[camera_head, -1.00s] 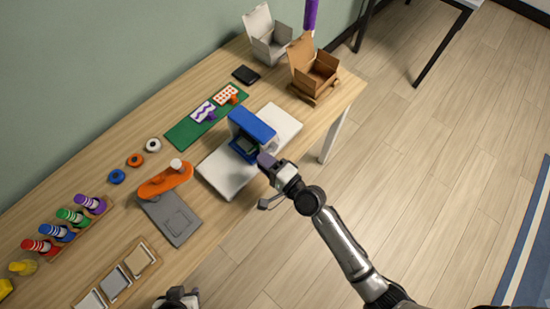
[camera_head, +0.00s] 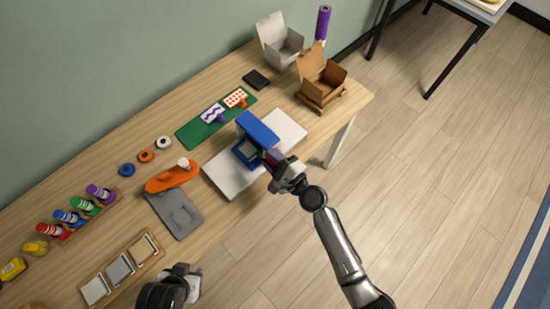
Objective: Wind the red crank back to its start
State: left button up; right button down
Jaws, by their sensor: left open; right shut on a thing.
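A blue machine (camera_head: 258,129) stands on a white base (camera_head: 287,127) near the front edge of the workbench. My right gripper (camera_head: 273,162) is shut at the machine's front side, where the crank sits. Only small spots of colour, one reddish, show beside the fingers. The crank is mostly hidden by the gripper, so I cannot read its angle. My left gripper (camera_head: 180,280) is open and empty at the bottom of the view, in front of the bench edge and well away from the machine.
A green mat (camera_head: 193,134) with patterned cards, an orange stand (camera_head: 171,177) and a grey plate (camera_head: 175,215) lie left of the machine. Open boxes (camera_head: 324,84) stand at the back right. Several coloured bottles line the left.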

jog(key=shift+r, duration=0.1)
dwell(0.3)
jog(key=c, duration=0.9)
grip_release()
jog(key=shift+d, duration=0.1)
jog(key=b+v, duration=0.1)
jog(key=v, duration=1.2)
jog(key=shift+s+d, duration=0.25)
